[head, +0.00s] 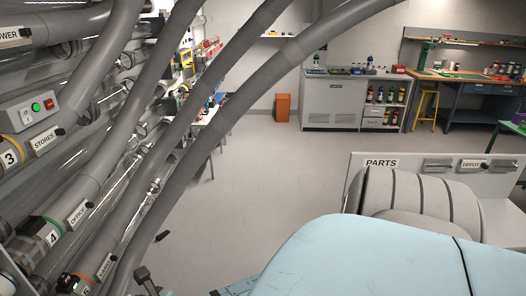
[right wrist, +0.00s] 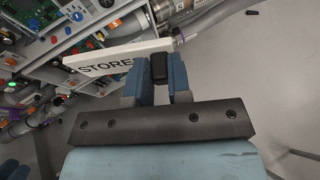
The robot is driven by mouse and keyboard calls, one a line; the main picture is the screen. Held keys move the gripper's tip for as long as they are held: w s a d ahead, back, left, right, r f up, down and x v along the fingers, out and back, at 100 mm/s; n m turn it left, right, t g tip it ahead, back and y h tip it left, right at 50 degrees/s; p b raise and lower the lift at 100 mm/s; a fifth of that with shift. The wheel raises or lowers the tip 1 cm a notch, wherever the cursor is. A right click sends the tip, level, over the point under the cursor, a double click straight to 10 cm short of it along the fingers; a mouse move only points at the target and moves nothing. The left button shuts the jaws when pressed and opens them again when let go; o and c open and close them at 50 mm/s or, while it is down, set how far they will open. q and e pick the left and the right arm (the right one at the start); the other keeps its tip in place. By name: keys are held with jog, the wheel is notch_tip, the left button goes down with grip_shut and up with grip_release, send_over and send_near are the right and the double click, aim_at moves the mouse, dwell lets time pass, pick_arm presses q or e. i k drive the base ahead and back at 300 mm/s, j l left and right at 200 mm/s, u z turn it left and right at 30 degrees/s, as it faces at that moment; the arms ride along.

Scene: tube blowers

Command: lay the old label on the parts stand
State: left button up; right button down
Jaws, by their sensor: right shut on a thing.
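My right gripper (right wrist: 160,72) is shut on the black knob (right wrist: 159,66) of a white label plate (right wrist: 110,58) reading STORES. The plate juts out to the left of the fingers in the right wrist view. In the head view my right forearm fills the lower right, and I cannot make out the right gripper or the held plate. The parts stand (head: 437,162) is at the right of the head view, a grey panel marked PARTS, partly hidden behind my arm. A label reading DEPOT (head: 471,164) is on it.
Thick grey tubes (head: 215,120) cross the left of the head view. Labels reading STORES (head: 45,139), OFFICE (head: 77,213) and YARD (head: 105,266) are on tubes there. Open floor (head: 270,180) lies between the tubes and the stand. An orange bin (head: 283,107) and workbenches stand far back.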

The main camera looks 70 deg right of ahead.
aim_at(505, 225)
jog(key=k+l+z, duration=0.1)
jog(key=z, duration=0.25)
jog(key=k+l+z, duration=0.1)
jog(key=l+z, duration=0.15)
jog(key=z, duration=0.15)
jog(key=l+z, duration=0.2)
jog(key=z, duration=0.15)
jog(key=l+z, duration=0.35)
jog(key=k+l+z, duration=0.1)
jog(key=l+z, duration=0.25)
jog(key=l, duration=0.15)
jog(key=l+z, duration=0.2)
jog(key=l, duration=0.25)
jog(key=i+l+z, duration=0.25)
jog(key=l, duration=0.15)
jog(key=i+l, duration=0.1)
jog(key=l, duration=0.8)
jog(key=i+l, duration=0.15)
jog(key=l, duration=0.3)
jog(key=l+z, duration=0.1)
jog(key=l, duration=0.35)
jog(key=i, duration=0.05)
